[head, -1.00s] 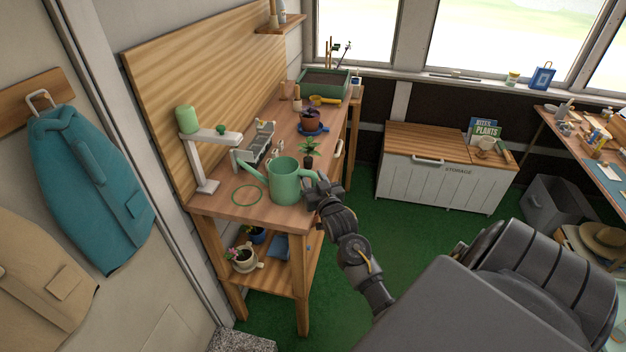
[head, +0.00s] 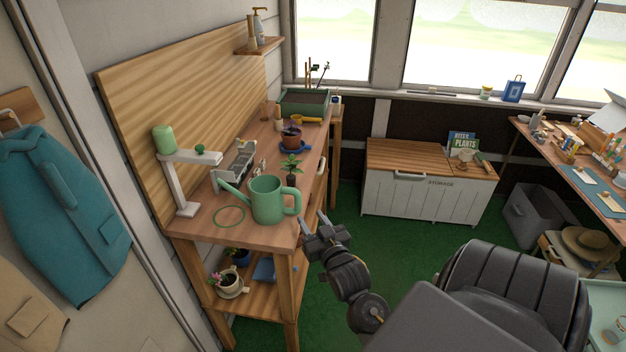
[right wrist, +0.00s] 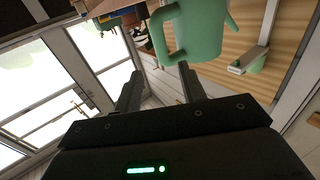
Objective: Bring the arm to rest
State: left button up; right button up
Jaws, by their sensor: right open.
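My right gripper (head: 314,222) is open and empty, just off the front edge of the wooden potting bench (head: 205,226). In the right wrist view its two fingers (right wrist: 158,88) stand apart with nothing between them. The green watering can (head: 266,201) stands upright on the bench, to the left of the gripper, with its handle toward the gripper and a small gap between. The can also shows in the right wrist view (right wrist: 200,30), beyond the fingers. My left gripper is not in view.
A small potted seedling (head: 291,168), a green ring (head: 229,217) and a white stand (head: 182,185) are on the bench. A storage chest (head: 420,198) stands at the back. Green floor (head: 345,205) is clear between bench and chest.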

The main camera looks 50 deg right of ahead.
jog(key=shift+s+a, duration=0.1)
jog(key=shift+s, duration=0.15)
dwell(0.4)
